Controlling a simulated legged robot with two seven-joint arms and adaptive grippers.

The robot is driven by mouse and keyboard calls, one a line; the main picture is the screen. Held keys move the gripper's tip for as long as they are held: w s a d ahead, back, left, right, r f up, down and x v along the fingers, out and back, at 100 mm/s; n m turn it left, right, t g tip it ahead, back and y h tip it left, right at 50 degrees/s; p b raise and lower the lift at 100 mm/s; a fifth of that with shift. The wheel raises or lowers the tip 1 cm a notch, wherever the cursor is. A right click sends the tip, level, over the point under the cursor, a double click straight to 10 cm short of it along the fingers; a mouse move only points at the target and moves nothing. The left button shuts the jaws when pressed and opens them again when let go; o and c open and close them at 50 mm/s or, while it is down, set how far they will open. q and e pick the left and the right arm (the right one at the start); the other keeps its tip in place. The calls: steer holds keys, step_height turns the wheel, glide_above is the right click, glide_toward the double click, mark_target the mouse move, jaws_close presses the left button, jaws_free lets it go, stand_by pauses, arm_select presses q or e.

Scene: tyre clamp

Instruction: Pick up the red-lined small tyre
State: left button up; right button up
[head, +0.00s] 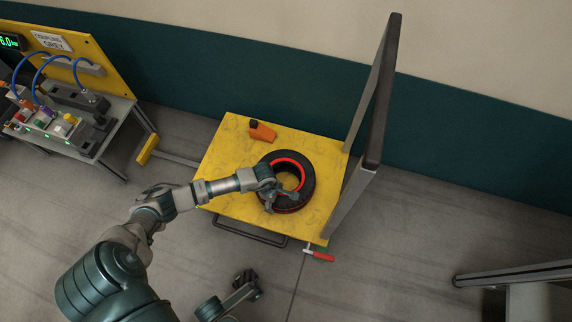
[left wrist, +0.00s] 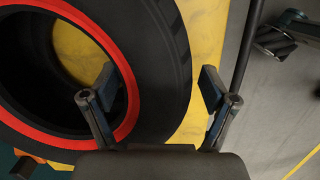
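The small tyre (head: 303,178), black with a red inner lining, lies flat on the yellow table top (head: 230,150). My left gripper (head: 280,200) is over the near side of the tyre and covers part of it. In the left wrist view the tyre (left wrist: 165,60) fills the left side, with its red ring around the dark hole. There my left gripper (left wrist: 160,88) is open, one finger over the red ring and hole, the other beyond the outer tread. The tyre wall lies between them; contact is unclear. My right gripper (head: 246,281) is low in the head view, away from the tyre.
An orange block (head: 262,132) sits on the table behind the tyre. A tall grey frame (head: 378,95) rises at the table's right edge. A red-handled clamp (head: 320,256) is at the near right corner. A bench with blue cables (head: 85,110) stands at the left.

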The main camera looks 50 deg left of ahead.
arm_select(q)
steer(key=shift+a+f, duration=0.1)
steer(key=shift+a, duration=0.1)
jaws_close()
steer(key=shift+r, duration=0.2)
